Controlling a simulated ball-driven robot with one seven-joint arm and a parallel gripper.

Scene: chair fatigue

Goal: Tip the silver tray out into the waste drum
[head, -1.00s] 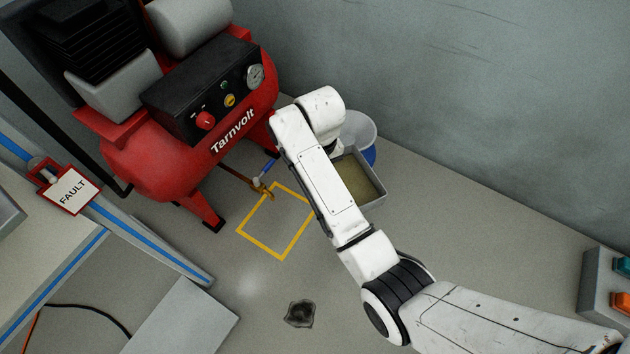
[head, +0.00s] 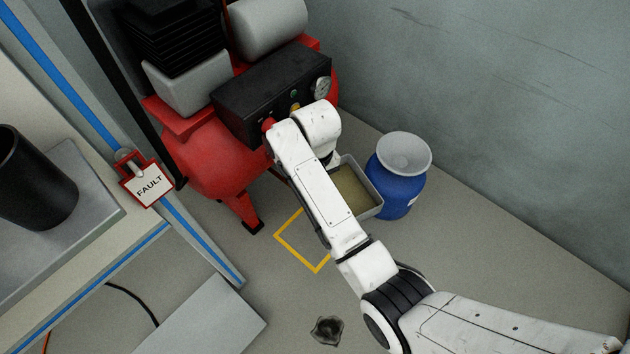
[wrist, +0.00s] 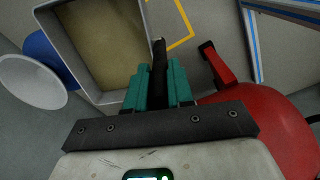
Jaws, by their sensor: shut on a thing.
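The silver tray (head: 369,211) is a grey rectangular pan with a murky olive-brown layer in it. It hangs level beside my forearm in the head view, and its wall (wrist: 69,55) shows in the wrist view. My gripper (wrist: 158,78) has teal fingers shut on a dark bar at the tray's edge, seemingly its handle; the head view hides the fingers behind my arm. The waste drum (head: 396,193) is blue with a pale funnel (head: 405,153) on top. It stands just right of the tray. The drum (wrist: 42,50) and funnel (wrist: 30,84) are left of the tray in the wrist view.
The red compressor (head: 207,158) stands close behind and left of my gripper. A yellow floor square (head: 318,268) lies below the tray. A dark stain (head: 326,331) is on the floor. A bench (head: 95,255) fills the left; floor at right is clear.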

